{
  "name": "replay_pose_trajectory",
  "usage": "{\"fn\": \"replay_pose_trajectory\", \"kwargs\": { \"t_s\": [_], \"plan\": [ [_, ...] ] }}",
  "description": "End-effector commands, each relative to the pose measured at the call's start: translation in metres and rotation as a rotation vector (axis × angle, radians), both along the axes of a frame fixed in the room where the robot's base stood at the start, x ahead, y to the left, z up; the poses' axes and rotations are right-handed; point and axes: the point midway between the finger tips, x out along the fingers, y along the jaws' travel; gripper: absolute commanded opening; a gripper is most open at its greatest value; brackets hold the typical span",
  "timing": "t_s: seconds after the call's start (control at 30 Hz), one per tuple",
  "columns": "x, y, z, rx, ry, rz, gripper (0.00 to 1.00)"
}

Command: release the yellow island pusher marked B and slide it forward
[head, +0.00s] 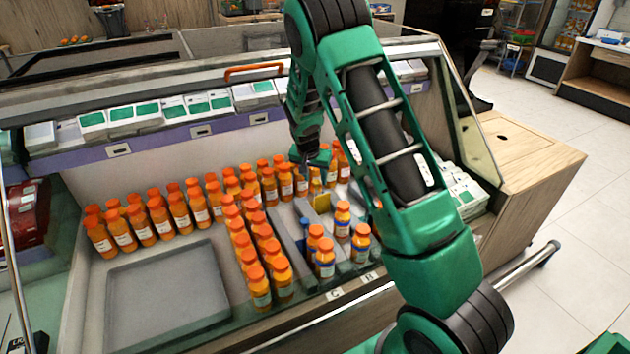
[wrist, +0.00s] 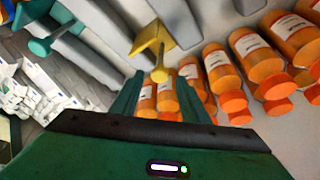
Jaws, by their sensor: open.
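The yellow pusher (wrist: 152,42) shows in the wrist view, with a round knob (wrist: 160,74) on a short stem pointing toward me. My gripper (wrist: 161,84) is open, with one green finger on each side of the knob. I cannot tell whether the fingers touch it. In the head view my gripper (head: 316,162) is at the back of the divided lanes, above a small yellow part (head: 322,203), mostly hidden by bottles and my arm. A label that looks like B (head: 368,278) is on the front edge.
Orange juice bottles (head: 180,212) stand in rows left of the lanes. Bottles (wrist: 265,58) are close on the right in the wrist view. Grey dividers (head: 288,238) bound the lanes. A teal pusher (wrist: 40,46) is at left. An empty grey tray (head: 168,292) is front left.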

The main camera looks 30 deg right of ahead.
Motion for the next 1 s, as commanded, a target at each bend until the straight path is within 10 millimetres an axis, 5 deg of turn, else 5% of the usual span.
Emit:
{"fn": "replay_pose_trajectory", "kwargs": {
  "t_s": [0.47, 0.67, 0.87, 1.0],
  "plan": [
    [0.004, -0.005, -0.015, 0.0, 0.0, -0.001, 0.41],
    [0.004, -0.004, -0.015, 0.0, 0.0, 0.0, 0.0],
    [0.003, 0.0, -0.015, 0.0, 0.0, 0.004, 0.0],
    [-0.005, 0.021, -0.015, 0.004, 0.002, 0.028, 0.0]
  ]
}}
